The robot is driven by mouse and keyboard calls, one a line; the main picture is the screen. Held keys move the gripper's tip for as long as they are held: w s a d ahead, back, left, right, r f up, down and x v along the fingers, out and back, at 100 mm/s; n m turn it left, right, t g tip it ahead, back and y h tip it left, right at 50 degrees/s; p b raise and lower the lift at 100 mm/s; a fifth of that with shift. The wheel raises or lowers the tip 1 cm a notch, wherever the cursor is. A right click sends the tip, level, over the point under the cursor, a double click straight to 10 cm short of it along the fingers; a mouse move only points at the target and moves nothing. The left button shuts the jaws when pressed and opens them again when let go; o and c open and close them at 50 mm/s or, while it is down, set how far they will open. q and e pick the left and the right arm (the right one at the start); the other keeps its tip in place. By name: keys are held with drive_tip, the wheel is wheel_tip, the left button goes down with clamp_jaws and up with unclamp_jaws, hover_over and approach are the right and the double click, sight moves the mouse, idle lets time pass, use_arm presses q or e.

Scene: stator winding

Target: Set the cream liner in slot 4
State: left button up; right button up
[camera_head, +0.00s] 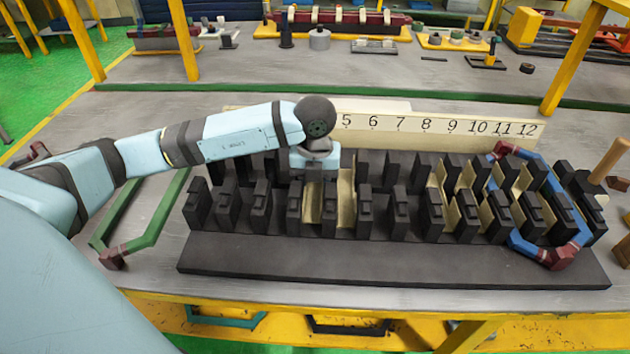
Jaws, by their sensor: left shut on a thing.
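The black stator block (390,268) lies across the table with a row of black teeth forming slots. My left gripper (316,168) points down over the slot fourth from the left, shut on a cream liner (312,203). The liner shows between the front teeth of that slot; whether it touches the slot floor I cannot tell. The fingertips are small and partly hidden. Another cream liner (346,196) stands in the slot just to the right. My right gripper is out of view.
A number strip (440,124) stands behind the block; 5 to 12 show, and my arm hides the lower numbers. More liners (449,212) and a blue-red coil (548,248) fill slots at right. A green coil (150,225) lies left. A wooden-handled tool (608,160) stands far right.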

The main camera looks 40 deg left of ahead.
sight(315, 190)
use_arm(q)
drive_tip(key=shift+f+b, duration=0.35)
drive_tip(key=shift+f, duration=0.1)
idle(0.6)
drive_tip(key=o, duration=0.8)
drive_tip(key=shift+r, duration=0.15)
drive_tip(key=shift+r+p, duration=0.55)
drive_tip(key=shift+r, duration=0.1)
wheel_tip(315, 190, up, 8)
drive_tip(key=p, duration=0.4)
drive_tip(key=shift+f+p, duration=0.2)
drive_tip(key=shift+p, duration=0.15)
